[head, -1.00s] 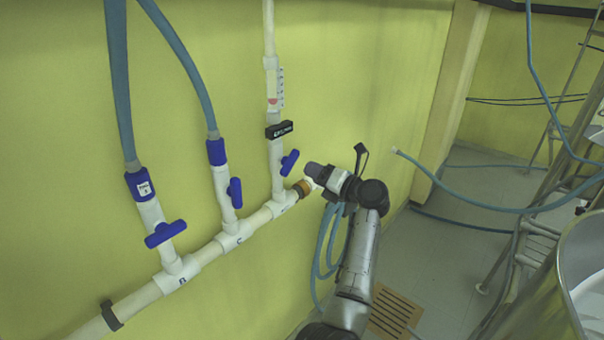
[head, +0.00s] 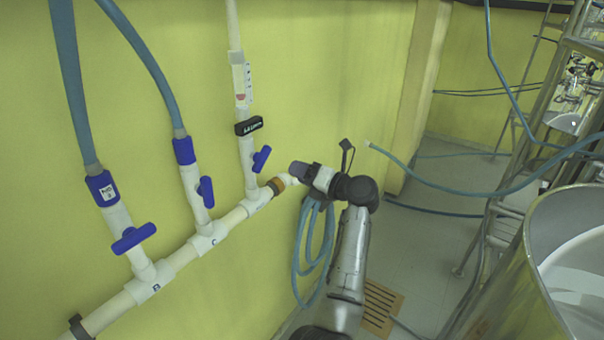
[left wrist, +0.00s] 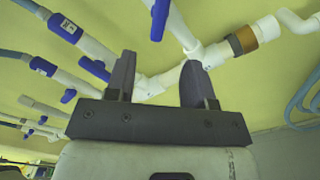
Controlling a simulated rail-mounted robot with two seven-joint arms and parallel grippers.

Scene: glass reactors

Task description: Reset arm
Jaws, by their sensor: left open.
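My left gripper (head: 298,169) is near the end of the white pipe in the head view, in front of the yellow wall. In the left wrist view its two dark fingers (left wrist: 160,70) stand apart with nothing held between them. Behind them in that view are the white pipe (left wrist: 150,86) and its blue valve handles; I cannot tell the exact gap. My left arm (head: 350,250) reaches up from the bottom of the head view. My right gripper is not in view.
Blue-handled valves (head: 133,237) sit along the wall pipe, with blue hoses above. A coiled blue hose (head: 298,250) hangs by my arm. A steel vessel (head: 535,235) and ladder-like frame stand at right. Grey floor (head: 425,250) lies between.

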